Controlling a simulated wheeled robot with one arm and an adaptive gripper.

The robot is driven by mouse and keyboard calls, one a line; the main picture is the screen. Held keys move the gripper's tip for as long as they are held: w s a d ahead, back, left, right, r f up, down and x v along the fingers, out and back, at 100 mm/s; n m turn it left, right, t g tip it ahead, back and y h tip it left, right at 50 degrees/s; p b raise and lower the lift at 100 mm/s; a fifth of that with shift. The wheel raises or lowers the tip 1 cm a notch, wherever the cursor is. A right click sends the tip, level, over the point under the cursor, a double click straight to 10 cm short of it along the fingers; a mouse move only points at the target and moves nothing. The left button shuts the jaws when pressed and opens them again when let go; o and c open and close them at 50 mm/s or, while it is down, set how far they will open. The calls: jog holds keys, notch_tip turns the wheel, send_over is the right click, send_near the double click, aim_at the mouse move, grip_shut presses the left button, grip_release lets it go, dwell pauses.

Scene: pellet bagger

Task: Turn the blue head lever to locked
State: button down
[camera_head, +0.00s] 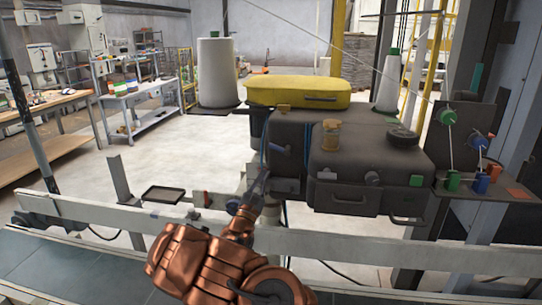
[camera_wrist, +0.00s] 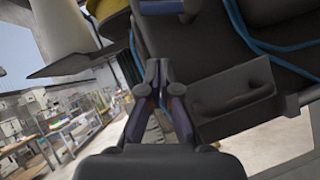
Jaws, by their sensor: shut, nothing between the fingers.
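The dark machine head (camera_head: 365,150) stands right of centre in the head view. A small blue lever-like piece (camera_head: 278,148) sits on its left face, roughly level; I cannot be sure that it is the head lever. My gripper (camera_head: 264,174) is just below this piece, pointing up toward the face. In the wrist view, my gripper (camera_wrist: 158,64) has its fingertips together and empty. A dark bluish bar (camera_wrist: 160,7) crosses the top edge there, just beyond the fingertips and apart from them in the picture. Lock markings cannot be read.
Blue cables (camera_wrist: 262,38) run along the machine beside my gripper. A dark bracket (camera_wrist: 235,92) lies close to the right of the fingers. A grey rail (camera_head: 130,213) crosses in front, under my arm. A yellow cover (camera_head: 297,91) tops the machine. Open floor lies left.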

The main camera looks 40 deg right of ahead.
aim_at(279, 147)
jog(key=d+r, duration=0.1)
jog(key=d+r+p, duration=0.1)
jog(key=r, duration=0.1)
jog(key=d+r+p, duration=0.1)
jog(key=shift+w+d+r, duration=0.25)
jog(key=shift+r, duration=0.05)
jog(key=shift+d+r+p, duration=0.2)
jog(key=shift+r+p, duration=0.1)
jog(key=shift+r, duration=0.15)
jog(key=shift+d, duration=0.1)
